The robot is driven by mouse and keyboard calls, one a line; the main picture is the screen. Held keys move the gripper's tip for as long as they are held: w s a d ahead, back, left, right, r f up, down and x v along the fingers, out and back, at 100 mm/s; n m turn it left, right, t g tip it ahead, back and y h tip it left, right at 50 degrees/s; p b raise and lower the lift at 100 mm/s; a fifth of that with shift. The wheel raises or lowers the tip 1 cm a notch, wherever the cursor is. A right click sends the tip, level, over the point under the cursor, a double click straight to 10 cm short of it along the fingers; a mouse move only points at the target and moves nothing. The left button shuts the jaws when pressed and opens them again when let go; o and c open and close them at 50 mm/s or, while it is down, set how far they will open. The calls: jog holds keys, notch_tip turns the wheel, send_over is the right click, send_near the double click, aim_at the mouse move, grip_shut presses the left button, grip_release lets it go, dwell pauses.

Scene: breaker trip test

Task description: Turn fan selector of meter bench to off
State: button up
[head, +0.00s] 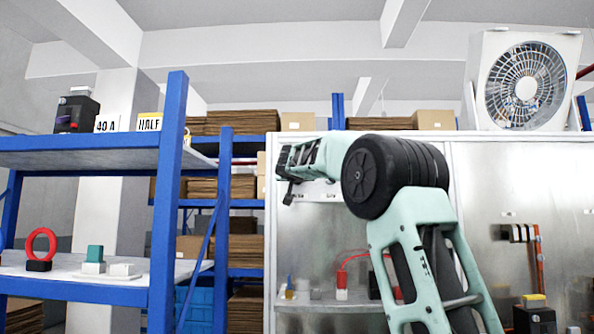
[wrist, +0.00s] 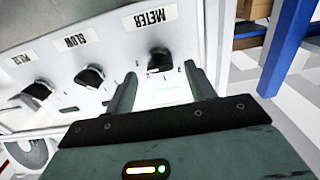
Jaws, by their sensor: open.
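In the wrist view, a white panel shows a row of black knobs. One (wrist: 160,60) is at the label METER (wrist: 150,18), one (wrist: 90,77) is at SLOW (wrist: 78,40), and another (wrist: 38,90) is at a label I cannot read clearly. The picture is turned, so the labels appear upside down. No label reading fan or off is legible. My gripper (wrist: 162,76) is open and empty, with its fingertips on either side of and just short of the METER knob. In the head view my gripper (head: 284,176) is at the bench's upper left; the knobs are hidden there.
A fan (head: 525,87) stands on top of the metal-backed bench (head: 520,160). Red leads (head: 345,268) are on the bench shelf. A blue rack (head: 168,200) stands at left, with a red ring (head: 41,240) on its lower shelf. A blue post (wrist: 285,45) shows in the wrist view.

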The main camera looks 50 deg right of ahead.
jog(key=shift+p+x, duration=0.3)
jog(key=shift+x, duration=0.65)
jog(key=c, duration=1)
